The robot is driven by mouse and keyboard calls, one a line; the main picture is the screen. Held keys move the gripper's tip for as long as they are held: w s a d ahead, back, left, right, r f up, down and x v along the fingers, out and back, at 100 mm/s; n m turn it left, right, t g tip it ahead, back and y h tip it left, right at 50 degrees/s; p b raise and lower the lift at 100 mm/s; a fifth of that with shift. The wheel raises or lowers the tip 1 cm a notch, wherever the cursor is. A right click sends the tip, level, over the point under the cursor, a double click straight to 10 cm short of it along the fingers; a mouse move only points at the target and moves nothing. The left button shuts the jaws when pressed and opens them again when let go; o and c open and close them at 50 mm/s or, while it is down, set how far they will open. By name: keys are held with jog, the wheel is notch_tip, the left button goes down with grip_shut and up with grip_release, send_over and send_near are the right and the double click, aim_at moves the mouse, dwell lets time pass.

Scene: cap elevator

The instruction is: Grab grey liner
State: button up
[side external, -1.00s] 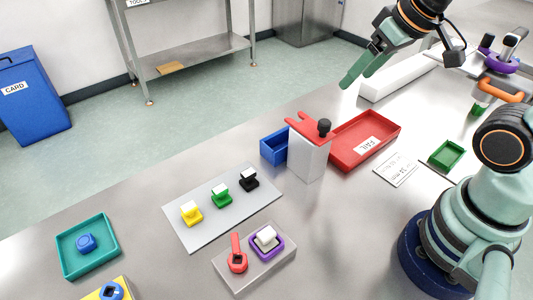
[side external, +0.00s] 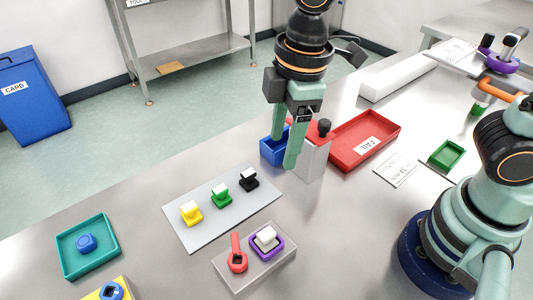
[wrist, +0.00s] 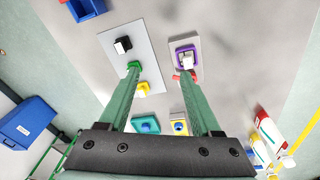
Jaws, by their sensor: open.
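My gripper (side external: 281,143) is open and empty, pointing down above the table in front of the grey tower. A pale grey-white square piece (side external: 266,234) sits in a purple square holder (side external: 278,247) on a grey block (side external: 240,278); I cannot tell for certain that it is the grey liner. In the wrist view the purple holder (wrist: 179,50) lies just beyond the right fingertip. My gripper (wrist: 161,72) shows its fingers spread there. The left fingertip overlaps the green piece, which is partly hidden.
Yellow (side external: 191,214), green (side external: 221,197) and black (side external: 249,181) pieces stand on a grey plate (side external: 190,239). A red tool (side external: 237,261) lies beside the purple holder. The grey tower (side external: 311,160) stands by a blue bin (side external: 270,150) and a red tray (side external: 389,129).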

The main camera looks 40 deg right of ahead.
jog(key=s+a+f+n+g, duration=0.1)
jog(key=s+a+f+n, duration=0.25)
jog(key=a, duration=0.25)
send_over(266, 233)
jog(key=shift+n+h, duration=0.4)
jog(key=shift+n, duration=0.05)
jog(key=f, duration=0.6)
jog(key=shift+w+d, duration=0.1)
jog(key=shift+d, duration=0.15)
jog(key=shift+a+f, duration=0.15)
jog(key=shift+f, duration=1.15)
jog(key=shift+a+f, duration=0.1)
jog(key=shift+f, duration=1.2)
jog(key=shift+c, duration=0.3)
grip_shut()
